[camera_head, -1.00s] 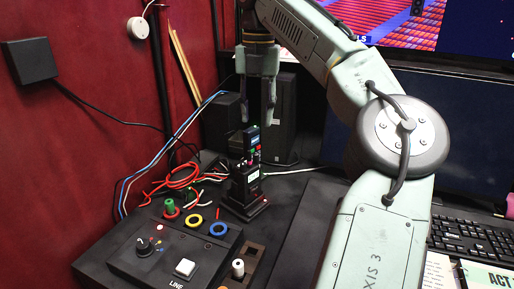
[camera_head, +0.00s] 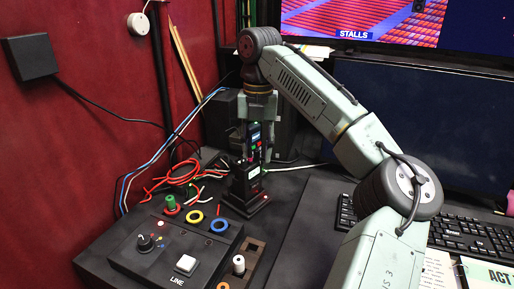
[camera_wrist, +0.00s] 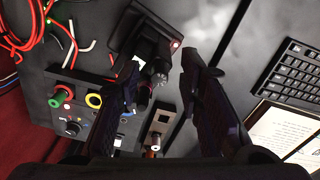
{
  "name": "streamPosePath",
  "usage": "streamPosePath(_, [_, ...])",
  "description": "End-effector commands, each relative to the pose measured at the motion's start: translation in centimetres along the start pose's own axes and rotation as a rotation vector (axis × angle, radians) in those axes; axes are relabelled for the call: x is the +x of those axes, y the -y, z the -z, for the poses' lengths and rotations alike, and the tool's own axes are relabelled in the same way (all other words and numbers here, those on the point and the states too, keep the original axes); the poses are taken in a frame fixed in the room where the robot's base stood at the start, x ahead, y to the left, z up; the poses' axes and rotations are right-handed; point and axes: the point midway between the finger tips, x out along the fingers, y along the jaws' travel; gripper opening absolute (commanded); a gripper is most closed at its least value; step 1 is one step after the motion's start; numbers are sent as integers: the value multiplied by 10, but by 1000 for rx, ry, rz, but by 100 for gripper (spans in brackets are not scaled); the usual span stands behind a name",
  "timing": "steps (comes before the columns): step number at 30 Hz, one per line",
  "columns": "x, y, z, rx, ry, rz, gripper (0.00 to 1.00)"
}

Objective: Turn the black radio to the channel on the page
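The black radio (camera_head: 254,143) stands upright in a black base (camera_head: 246,199) at the back of the dark desk, with a small lit screen near its top. In the wrist view its top with knobs (camera_wrist: 159,76) shows near the two fingers. My gripper (camera_head: 258,128) points down at the radio's upper part, one finger on either side in the head view. The fingers (camera_wrist: 165,72) are apart and the gripper is open; I cannot tell whether they touch the radio. The page (camera_head: 489,277), headed "ACT", lies at the front right; its small text is unreadable.
A control box (camera_head: 175,249) with a knob and a white button stands front left. Coloured rings and a wooden holder (camera_head: 252,256) are near it. Red and white cables (camera_head: 180,174) lie left of the radio. A keyboard (camera_head: 455,232) is at right, monitors behind.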

Motion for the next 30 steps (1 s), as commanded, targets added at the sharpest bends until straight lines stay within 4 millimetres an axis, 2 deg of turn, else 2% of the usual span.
streamPosePath(6, [0,0,0,0,0,0,32])
streamPosePath(21, [0,0,0,0,0,0,0])
streamPosePath(30, [0,0,0,1,0,0,0])
